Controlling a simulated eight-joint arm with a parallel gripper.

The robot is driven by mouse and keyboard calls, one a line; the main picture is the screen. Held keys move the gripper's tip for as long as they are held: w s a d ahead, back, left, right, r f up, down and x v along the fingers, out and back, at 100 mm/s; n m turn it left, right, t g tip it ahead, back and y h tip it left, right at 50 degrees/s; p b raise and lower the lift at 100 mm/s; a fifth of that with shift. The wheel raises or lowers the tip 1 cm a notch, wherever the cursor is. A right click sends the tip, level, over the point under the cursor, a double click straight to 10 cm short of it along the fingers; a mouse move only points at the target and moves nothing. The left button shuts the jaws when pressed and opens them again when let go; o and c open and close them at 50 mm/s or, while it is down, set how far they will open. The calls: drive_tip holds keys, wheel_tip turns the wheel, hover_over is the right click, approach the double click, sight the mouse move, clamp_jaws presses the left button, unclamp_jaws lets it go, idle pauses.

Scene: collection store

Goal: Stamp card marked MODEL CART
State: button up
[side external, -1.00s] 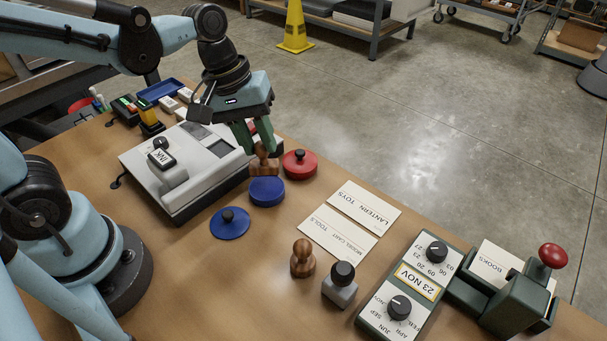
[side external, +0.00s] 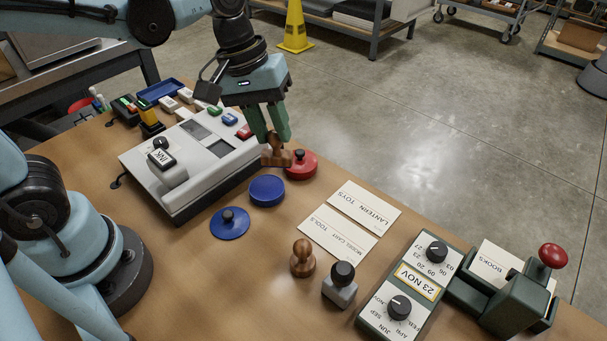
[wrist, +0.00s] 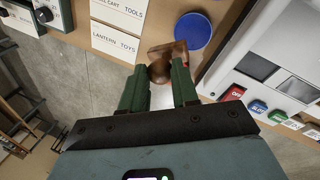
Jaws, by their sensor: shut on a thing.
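My gripper (side external: 276,136) is shut on the handle of a wooden stamp (side external: 276,158) with a block base. The stamp is beside the red pad with its knobbed lid (side external: 304,163) and behind the uncovered blue ink pad (side external: 267,191); I cannot tell its exact height. In the wrist view the stamp (wrist: 172,50) is between the green fingers, near the blue pad (wrist: 193,30). The blue lid (side external: 230,224) lies on the table. The MODEL CART card, also marked TOOLS (side external: 335,236), lies flat next to the LANTERN TOYS card (side external: 364,206).
A round wooden stamp (side external: 302,260) and a black-knobbed stamp (side external: 341,287) stand in front of the cards. A dial panel showing 23 NOV (side external: 404,299) and a green press with a BOOKS card (side external: 515,303) are at right. A grey ink machine (side external: 185,165) is at left.

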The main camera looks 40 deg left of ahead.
drive_tip(key=w+d+f+m+g, duration=0.25)
drive_tip(key=d+m, duration=0.55)
drive_tip(key=d, duration=0.8)
drive_tip(key=shift+t, duration=0.35)
drive_tip(key=shift+a+x, duration=0.2)
drive_tip(key=shift+x, duration=0.7)
drive_tip(key=shift+a+x, duration=0.2)
drive_tip(key=shift+x, duration=0.65)
drive_tip(key=shift+a+x, duration=0.2)
drive_tip(key=shift+x, duration=0.7)
drive_tip(key=shift+w+f, duration=0.15)
drive_tip(key=shift+f, duration=0.5)
drive_tip(key=shift+r, duration=0.1)
drive_tip(key=d+v, duration=0.1)
drive_tip(key=v, duration=0.5)
drive_tip(key=shift+r, duration=0.5)
drive_tip(key=shift+d, duration=0.15)
